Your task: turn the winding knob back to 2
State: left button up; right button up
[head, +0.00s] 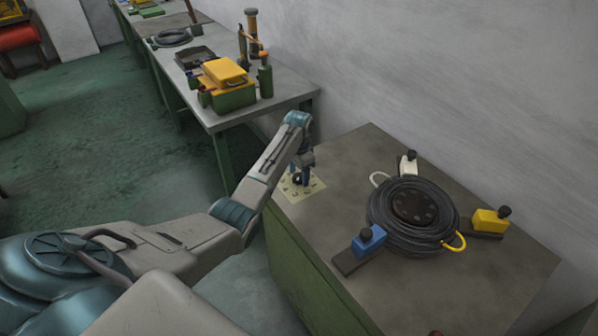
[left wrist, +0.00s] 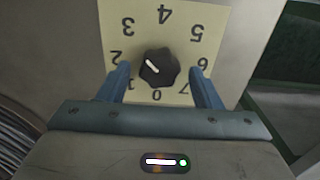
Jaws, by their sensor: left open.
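The winding knob (left wrist: 158,68) is black with a white mark and sits on a cream dial plate (left wrist: 180,20) numbered 0 to 7, which appears upside down in the left wrist view. The white mark points up and left, roughly toward 2, perhaps slightly to the 3 side. My left gripper (left wrist: 160,72) is open, with one blue finger on each side of the knob and a gap on both sides. In the head view, the left gripper (head: 302,178) points down over the dial plate (head: 288,191), partly hiding the knob. My right gripper is not in view.
A coil of black cable (head: 385,215) lies on the bench right of the dial, among a blue clamp block (head: 369,239), a white one (head: 408,166) and a yellow one (head: 489,221). Another bench (head: 215,118) with a yellow-lidded box (head: 224,72) stands behind.

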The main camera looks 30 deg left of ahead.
pick_arm(q)
jog(key=shift+f, duration=0.15)
jog(key=shift+s, duration=0.1)
jog(key=c, duration=1)
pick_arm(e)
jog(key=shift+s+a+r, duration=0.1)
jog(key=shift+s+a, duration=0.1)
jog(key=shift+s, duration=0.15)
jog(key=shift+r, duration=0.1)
